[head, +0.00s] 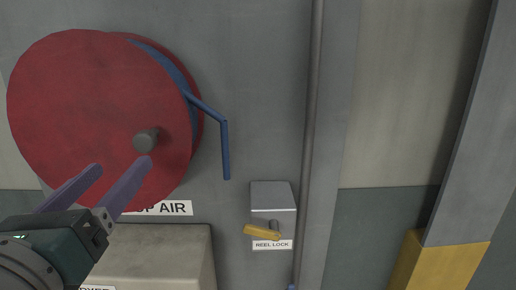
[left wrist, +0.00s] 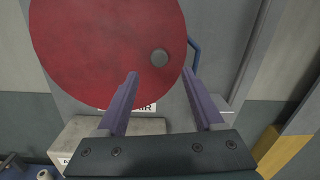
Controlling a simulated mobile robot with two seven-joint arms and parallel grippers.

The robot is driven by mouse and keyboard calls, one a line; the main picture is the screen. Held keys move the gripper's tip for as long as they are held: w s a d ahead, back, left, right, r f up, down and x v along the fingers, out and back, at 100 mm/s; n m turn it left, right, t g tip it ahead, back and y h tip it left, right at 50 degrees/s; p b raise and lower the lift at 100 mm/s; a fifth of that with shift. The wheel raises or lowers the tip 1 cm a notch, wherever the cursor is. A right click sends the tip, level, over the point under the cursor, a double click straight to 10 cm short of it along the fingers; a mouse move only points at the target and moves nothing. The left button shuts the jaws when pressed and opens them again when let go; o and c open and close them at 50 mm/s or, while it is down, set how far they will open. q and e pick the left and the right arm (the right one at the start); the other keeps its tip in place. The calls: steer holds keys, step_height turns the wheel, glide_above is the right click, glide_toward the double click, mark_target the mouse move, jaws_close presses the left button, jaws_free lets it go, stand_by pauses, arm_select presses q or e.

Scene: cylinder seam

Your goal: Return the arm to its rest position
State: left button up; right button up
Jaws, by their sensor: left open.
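My left gripper (head: 122,164) is at the lower left of the head view, with two purple fingers spread apart and nothing between them. The same gripper (left wrist: 161,82) shows in the left wrist view, its fingers pointing toward a large red reel (head: 75,110). In the picture the fingertips overlap the reel's lower part; I cannot tell the exact gap. The reel's grey hub knob (head: 145,141) is just above the right fingertip. The reel also fills the upper left of the left wrist view (left wrist: 95,50). My right gripper is not in view.
A blue bent pipe (head: 225,150) hangs right of the reel. A grey reel lock box (head: 272,195) with a yellow handle (head: 262,232) is on the wall. A beige box (head: 165,250) stands below the reel. A vertical pipe (head: 310,120) and a yellow-based post (head: 440,265) are further right.

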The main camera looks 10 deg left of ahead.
arm_select(q)
steer(key=s+d+r+m+g+h+p, duration=0.25)
steer(key=d+m+h, duration=0.4)
steer(key=m, duration=0.55)
steer(key=s+d+r+m+g+h+p, duration=0.1)
steer(key=d+m+g+h+p, duration=0.15)
steer(key=d+m+h, duration=0.65)
steer(key=s+a+f+m+g+y+p, duration=0.2)
steer(key=s+a+f+m+g+y, duration=0.2)
steer(key=m, duration=0.6)
steer(key=s+a+f+m+g+y+p, duration=0.2)
steer(key=s+a+f+m+g+y, duration=0.2)
steer(key=s+a+m+y, duration=0.3)
steer(key=s+m+g, duration=0.1)
steer(key=s+m, duration=0.3)
steer(key=shift+a+g+y, duration=0.25)
steer(key=shift+g+y, duration=0.05)
steer(key=shift+y, duration=0.05)
